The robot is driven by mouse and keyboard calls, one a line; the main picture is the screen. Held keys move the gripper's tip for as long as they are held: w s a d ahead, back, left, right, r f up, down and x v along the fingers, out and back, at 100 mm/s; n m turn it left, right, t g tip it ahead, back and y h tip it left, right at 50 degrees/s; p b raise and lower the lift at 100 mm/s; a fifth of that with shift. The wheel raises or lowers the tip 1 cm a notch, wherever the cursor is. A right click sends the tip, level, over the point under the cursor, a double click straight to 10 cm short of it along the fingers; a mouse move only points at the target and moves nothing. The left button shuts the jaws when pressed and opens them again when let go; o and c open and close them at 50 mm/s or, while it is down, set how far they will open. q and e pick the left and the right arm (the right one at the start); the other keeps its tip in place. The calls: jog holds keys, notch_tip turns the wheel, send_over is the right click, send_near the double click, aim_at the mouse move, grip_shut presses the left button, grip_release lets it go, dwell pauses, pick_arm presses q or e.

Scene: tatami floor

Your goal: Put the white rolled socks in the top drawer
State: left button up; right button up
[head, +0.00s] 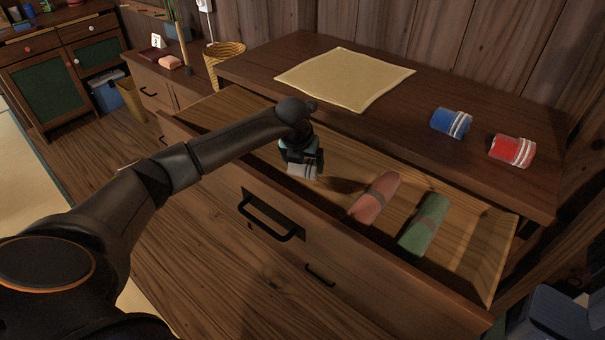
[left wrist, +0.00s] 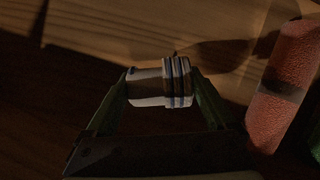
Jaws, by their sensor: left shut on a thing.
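The white rolled socks (left wrist: 148,86) with dark stripes are between the fingers of my left gripper (left wrist: 160,92) in the left wrist view. In the head view the socks (head: 301,171) hang below my left gripper (head: 302,160), over the open top drawer (head: 490,255). The gripper is shut on them. I cannot tell whether the socks touch the drawer floor. A pink roll (head: 375,198) and a green roll (head: 424,225) with bands lie in the drawer to the right of the socks. My right gripper is not in view.
Blue rolled socks (head: 451,122) and red rolled socks (head: 512,150) lie on the dresser top (head: 300,55), right of a yellow cloth (head: 345,78). A wicker basket (head: 222,66) stands behind at the left. The drawer has bare floor around the socks.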

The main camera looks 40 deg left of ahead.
aim_at(302, 172)
pick_arm(q)
jog(key=shift+a+f, duration=0.2)
jog(key=shift+f, duration=0.1)
jog(key=shift+w+a+f, duration=0.1)
jog(key=shift+f, duration=0.75)
jog(key=shift+w+a+f, duration=0.1)
jog(key=shift+f, duration=0.75)
jog(key=shift+f+b, duration=0.15)
jog(key=shift+b, duration=0.15)
jog(key=o, duration=1)
jog(key=shift+s+r, duration=0.1)
jog(key=shift+r, duration=0.35)
jog(key=p+v, duration=0.1)
jog(key=v, duration=1)
jog(key=shift+s+r+p, duration=0.15)
jog(key=shift+s+p, duration=0.05)
jog(key=shift+p, duration=0.15)
jog(key=shift+d+r, duration=0.1)
